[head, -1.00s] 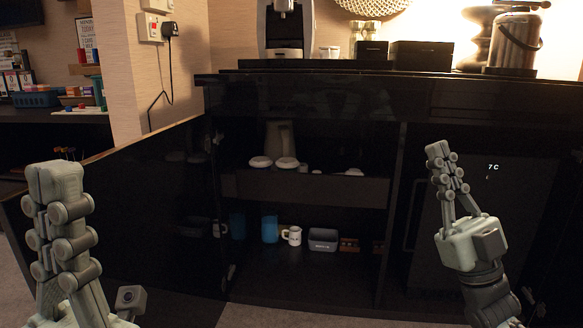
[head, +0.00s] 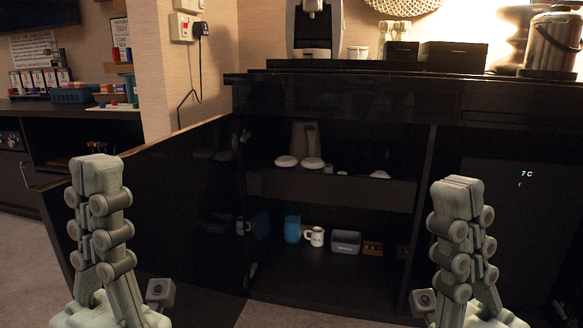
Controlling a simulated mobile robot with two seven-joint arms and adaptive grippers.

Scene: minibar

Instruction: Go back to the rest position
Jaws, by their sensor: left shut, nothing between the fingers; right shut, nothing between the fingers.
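My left gripper (head: 96,172) is at the lower left in the head view, pointing up, shut and empty. It shows in front of the open cabinet door. My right gripper (head: 457,195) is at the lower right, also upright, shut and empty. It shows in front of the right part of the dark minibar cabinet (head: 330,108). Neither gripper appears to touch anything.
The cabinet door (head: 175,195) stands open to the left. Inside, a blue cup (head: 292,229), a white mug (head: 314,236) and a grey container (head: 346,242) stand on the lower shelf. A coffee machine (head: 314,28) and a metal ice bucket (head: 552,42) stand on top.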

